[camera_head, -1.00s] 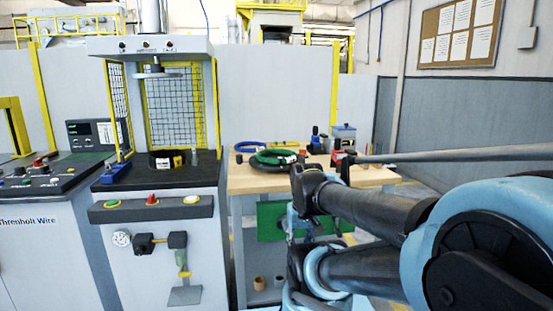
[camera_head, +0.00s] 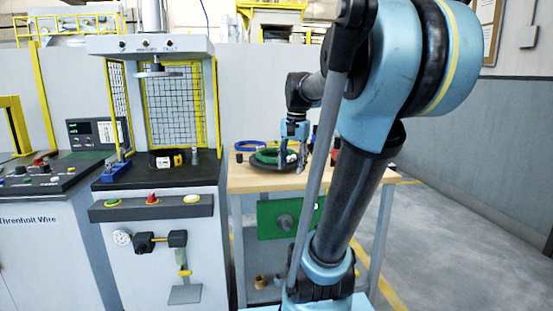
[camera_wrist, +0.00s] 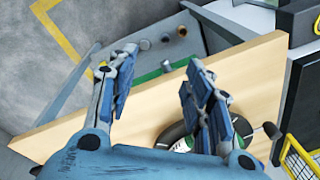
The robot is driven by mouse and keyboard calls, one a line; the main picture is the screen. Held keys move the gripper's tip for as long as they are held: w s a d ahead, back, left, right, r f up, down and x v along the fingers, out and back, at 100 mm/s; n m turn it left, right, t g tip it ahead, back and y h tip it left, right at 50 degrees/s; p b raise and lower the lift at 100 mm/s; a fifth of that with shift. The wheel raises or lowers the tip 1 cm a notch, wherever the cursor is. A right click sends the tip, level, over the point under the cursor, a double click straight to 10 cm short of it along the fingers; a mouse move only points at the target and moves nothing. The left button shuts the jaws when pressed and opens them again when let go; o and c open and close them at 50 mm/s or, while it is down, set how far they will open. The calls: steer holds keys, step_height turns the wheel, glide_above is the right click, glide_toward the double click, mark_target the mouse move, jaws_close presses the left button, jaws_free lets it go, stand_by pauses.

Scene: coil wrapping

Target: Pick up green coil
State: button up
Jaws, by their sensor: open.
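The green coil (camera_head: 262,158) lies on the wooden workbench, on or against a dark ring, and my fingers partly cover its right side in the head view. My gripper (camera_head: 293,166) is open and empty, pointing down over the right part of the coil. In the wrist view my gripper (camera_wrist: 160,60) has its fingers spread. A dark ring (camera_wrist: 170,136) with a bit of green and white shows behind the right finger, largely hidden. I cannot tell whether the fingers touch the coil.
A blue coil (camera_head: 247,146) lies behind the green one on the workbench (camera_head: 245,184).

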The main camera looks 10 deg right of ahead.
steer(key=w+d+r+m, duration=0.1)
steer(key=w+r+m, duration=0.25)
steer(key=w, duration=0.35)
steer(key=w+d+r+m+g, duration=0.1)
steer(key=w+r+m, duration=0.1)
steer(key=w+r, duration=0.4)
steer(key=w+d+r+m, duration=0.2)
steer(key=w+r+m, duration=0.15)
steer(key=w, duration=0.45)
steer(key=shift+n+y, duration=0.3)
steer(key=shift+y, duration=0.1)
steer(key=a+f, duration=0.1)
steer(key=f, duration=0.4)
steer(key=a+f, duration=0.1)
steer(key=f, duration=1.1)
steer(key=shift+s+a, duration=0.15)
steer(key=shift+a, duration=0.25)
steer(key=shift+c, duration=0.2)
steer(key=shift+r, duration=0.1)
jaws_close()
